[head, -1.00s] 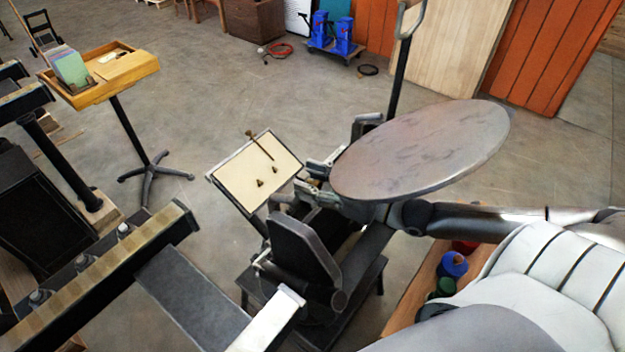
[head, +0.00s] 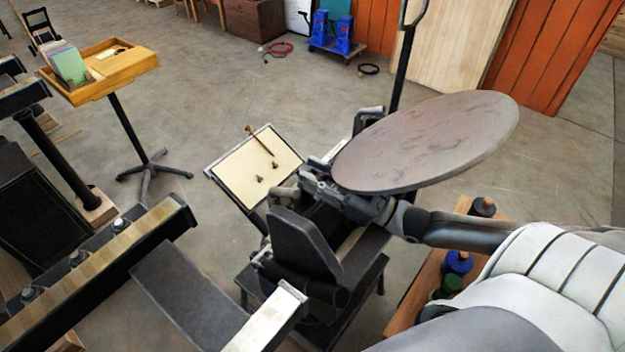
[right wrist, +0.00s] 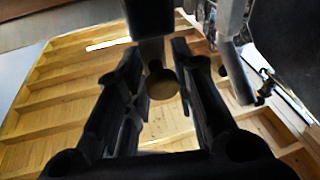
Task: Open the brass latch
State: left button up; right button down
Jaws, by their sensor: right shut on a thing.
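A hand press with a round grey disc (head: 430,140) stands in the middle of the head view. A cream-faced board (head: 240,172) slopes at its far left side. A thin brass piece with a knob end (head: 258,138) lies across the board's upper edge, with two small brass pieces (head: 267,178) lower down. I cannot tell which part is the latch. My right gripper (head: 318,184) is at the press, just below the disc's left edge. In the right wrist view its fingers (right wrist: 157,72) close around a dark piece with a rounded end (right wrist: 160,84). My left gripper is out of view.
A wooden tray stand (head: 100,68) holding coloured cards is at upper left. A dark rail with a wooden face (head: 95,262) crosses the lower left. A wooden shelf (head: 410,300) with ink cans stands right of the press. Open floor lies between stand and press.

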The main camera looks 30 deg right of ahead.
jog(key=shift+s+f+n+t+y+b, duration=0.3)
jog(key=shift+t+y+b, duration=0.35)
jog(key=shift+b, duration=0.2)
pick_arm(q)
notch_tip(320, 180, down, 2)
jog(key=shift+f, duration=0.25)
pick_arm(e)
jog(key=c, duration=1.5)
grip_release()
jog(key=shift+d, duration=0.1)
jog(key=shift+c, duration=0.2)
jog(key=shift+o, duration=1.4)
jog(key=shift+s+d+r, duration=0.1)
jog(key=shift+s+r, duration=0.1)
jog(key=shift+w, duration=0.15)
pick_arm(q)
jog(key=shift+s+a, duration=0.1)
